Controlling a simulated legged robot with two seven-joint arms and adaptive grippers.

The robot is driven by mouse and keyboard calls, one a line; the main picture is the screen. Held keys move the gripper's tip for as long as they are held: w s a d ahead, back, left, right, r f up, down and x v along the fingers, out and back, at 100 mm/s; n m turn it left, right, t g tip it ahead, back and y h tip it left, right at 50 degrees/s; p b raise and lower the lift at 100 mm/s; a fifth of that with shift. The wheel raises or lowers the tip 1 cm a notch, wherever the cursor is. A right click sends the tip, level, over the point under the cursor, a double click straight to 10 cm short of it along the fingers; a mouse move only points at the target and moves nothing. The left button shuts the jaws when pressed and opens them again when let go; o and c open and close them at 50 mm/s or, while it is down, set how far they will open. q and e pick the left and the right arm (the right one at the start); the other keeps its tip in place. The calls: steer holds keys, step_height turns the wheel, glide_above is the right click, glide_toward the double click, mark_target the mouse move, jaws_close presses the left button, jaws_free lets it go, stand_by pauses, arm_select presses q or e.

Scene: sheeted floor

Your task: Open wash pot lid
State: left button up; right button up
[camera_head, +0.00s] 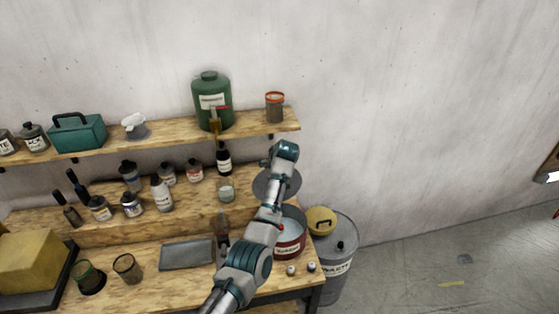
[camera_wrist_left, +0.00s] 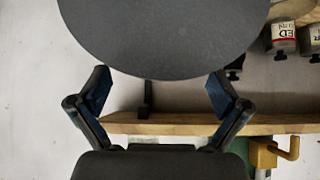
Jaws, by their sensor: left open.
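The wash pot (camera_head: 290,246) is a red-banded pot with a pale label at the right end of the wooden bench. Its grey inside shows from above. Its dark grey round lid (camera_head: 262,184) stands raised above and behind the pot, partly covered by my arm. The lid (camera_wrist_left: 160,35) fills the top of the left wrist view. My left gripper (camera_wrist_left: 160,76) is open, its two fingers spread either side of the lid's lower edge, with nothing between them visibly gripped. In the head view its fingers are hidden. My right gripper is out of view.
Two wooden shelves (camera_head: 165,140) hold bottles, a green canister (camera_head: 211,102) and a red-rimmed can (camera_head: 275,107). A grey tray (camera_head: 187,254) lies left of the pot. The floor further right is mostly clear.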

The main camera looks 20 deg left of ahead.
arm_select(q)
steer(key=v, duration=0.7)
steer(key=shift+f, duration=0.1)
